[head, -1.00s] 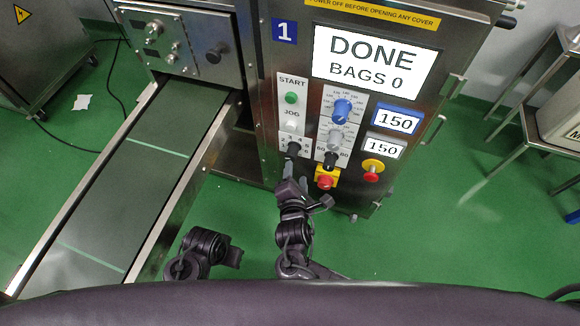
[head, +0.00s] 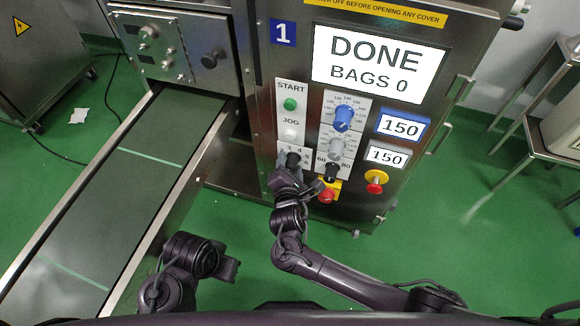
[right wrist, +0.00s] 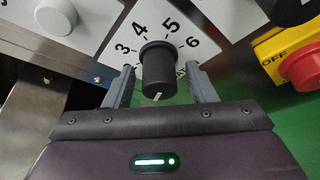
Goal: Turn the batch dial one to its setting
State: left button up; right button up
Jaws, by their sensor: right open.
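The batch dial is a black knob (right wrist: 158,65) on a white plate with numbers 3 to 6 showing around its upper side in the right wrist view. A pale pointer mark shows at its lower end, towards my gripper. In the head view the dial (head: 293,158) sits below the JOG button, partly covered by my right gripper (head: 287,170). My right gripper (right wrist: 160,84) is open, with one finger on each side of the dial; contact cannot be told. My left arm shows at the lower left of the head view, but its fingers do not.
The machine's screen (head: 375,68) reads DONE, BAGS 0. A blue dial (head: 342,118), a grey knob (head: 336,147) and a black knob (head: 331,170) stand right of the batch dial. A red stop button (right wrist: 304,68) is close right of my gripper. A conveyor (head: 110,190) runs at left.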

jog(key=shift+c, duration=0.2)
jog(key=c, duration=0.9)
jog(key=shift+c, duration=0.2)
